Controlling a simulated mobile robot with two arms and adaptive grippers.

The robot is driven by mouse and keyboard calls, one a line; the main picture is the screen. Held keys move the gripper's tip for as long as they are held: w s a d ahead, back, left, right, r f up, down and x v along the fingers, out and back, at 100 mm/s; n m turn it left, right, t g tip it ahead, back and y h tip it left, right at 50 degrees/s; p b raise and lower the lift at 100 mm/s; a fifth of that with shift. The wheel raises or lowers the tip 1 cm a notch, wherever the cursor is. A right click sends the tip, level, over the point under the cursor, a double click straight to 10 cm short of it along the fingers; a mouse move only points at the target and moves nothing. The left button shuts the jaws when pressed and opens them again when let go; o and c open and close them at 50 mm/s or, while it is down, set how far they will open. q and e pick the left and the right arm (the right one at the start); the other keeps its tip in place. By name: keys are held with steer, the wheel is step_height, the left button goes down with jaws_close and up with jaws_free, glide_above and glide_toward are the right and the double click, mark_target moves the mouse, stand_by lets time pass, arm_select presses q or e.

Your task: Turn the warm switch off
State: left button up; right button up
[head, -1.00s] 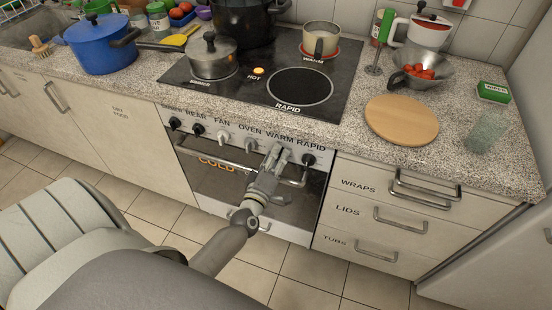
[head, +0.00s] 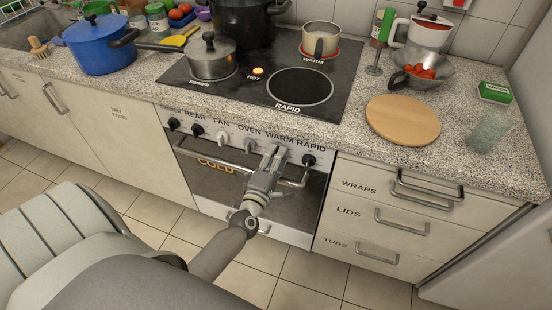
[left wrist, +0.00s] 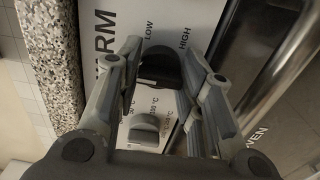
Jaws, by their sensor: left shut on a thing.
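The warm switch is a dark knob (left wrist: 160,68) on the stove's front panel. In the left wrist view it sits between the two fingers of my left gripper (left wrist: 158,85), beside the WARM label and its LOW and HIGH marks. In the head view my left gripper (head: 271,156) is at the panel under WARM and hides this knob. The gripper is shut on the knob. The knob's exact setting is hard to tell. The warm zone (head: 336,55) has a red rim under a cream pot (head: 322,38). My right gripper is not in view.
The grey oven knob (left wrist: 145,128) is close beside the fingers. The rapid knob (head: 309,160) is just right of the gripper. The oven door handle (head: 215,160) runs below the panel. A steel pot (head: 212,60) and blue pot (head: 100,45) stand above.

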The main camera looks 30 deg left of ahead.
arm_select(q)
steer(key=shift+f, duration=0.1)
steer(key=o, duration=1)
steer(key=shift+o, duration=0.2)
steer(key=shift+s, duration=0.15)
steer(key=v, duration=1.1)
steer(key=shift+s, duration=0.4)
